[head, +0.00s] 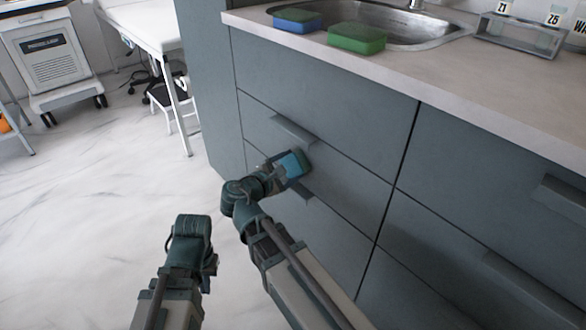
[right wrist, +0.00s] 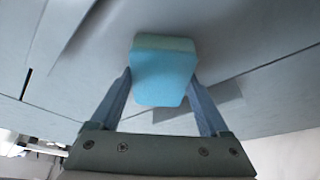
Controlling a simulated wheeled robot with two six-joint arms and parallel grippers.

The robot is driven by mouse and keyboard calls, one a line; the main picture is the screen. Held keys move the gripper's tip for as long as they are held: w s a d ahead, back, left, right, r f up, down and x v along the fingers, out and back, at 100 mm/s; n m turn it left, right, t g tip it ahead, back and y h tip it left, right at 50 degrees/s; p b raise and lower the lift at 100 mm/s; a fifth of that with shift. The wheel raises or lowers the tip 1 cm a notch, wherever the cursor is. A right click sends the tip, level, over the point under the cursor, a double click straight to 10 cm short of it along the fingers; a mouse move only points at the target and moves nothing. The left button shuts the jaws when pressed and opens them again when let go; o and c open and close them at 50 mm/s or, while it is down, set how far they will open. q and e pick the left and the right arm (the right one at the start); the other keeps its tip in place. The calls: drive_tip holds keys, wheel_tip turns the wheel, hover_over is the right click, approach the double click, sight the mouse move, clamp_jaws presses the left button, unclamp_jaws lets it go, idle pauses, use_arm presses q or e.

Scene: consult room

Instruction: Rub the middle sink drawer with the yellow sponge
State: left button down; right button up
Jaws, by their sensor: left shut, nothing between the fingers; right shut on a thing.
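The middle drawer (head: 345,183) is a grey front in the left column under the sink, with a bar handle (head: 292,133) along its top edge. My right gripper (head: 284,170) is shut on a sponge (head: 294,163) at this drawer front, just below the handle. The sponge looks light blue with a greener far layer, not yellow; it also shows between the fingers in the right wrist view (right wrist: 164,80). It appears against the front, but contact is not clear. No yellow sponge shows. My left gripper (head: 193,228) is low at the left, shut and empty, its fingertips hardly visible.
A blue sponge (head: 297,20) and a green sponge (head: 356,39) lie on the counter (head: 480,80) by the metal sink (head: 425,27). More drawer handles (head: 560,196) stick out at the right.

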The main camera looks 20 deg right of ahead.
sight(284, 161)
drive_tip(key=shift+w+a, duration=0.25)
drive_tip(key=shift+w, duration=0.4)
drive_tip(key=shift+w+a, duration=0.25)
drive_tip(key=shift+w, duration=0.4)
drive_tip(key=shift+w, duration=0.1)
drive_tip(key=shift+w+a, duration=0.3)
drive_tip(key=shift+w, duration=0.65)
drive_tip(key=shift+w+a, duration=0.3)
drive_tip(key=shift+w, duration=0.6)
drive_tip(key=shift+w+a, duration=0.25)
drive_tip(key=shift+w, duration=0.4)
drive_tip(key=shift+w+a, duration=0.25)
drive_tip(key=shift+w, duration=0.35)
drive_tip(key=shift+w+a, duration=0.25)
drive_tip(key=shift+w, duration=0.4)
drive_tip(key=shift+s, duration=0.1)
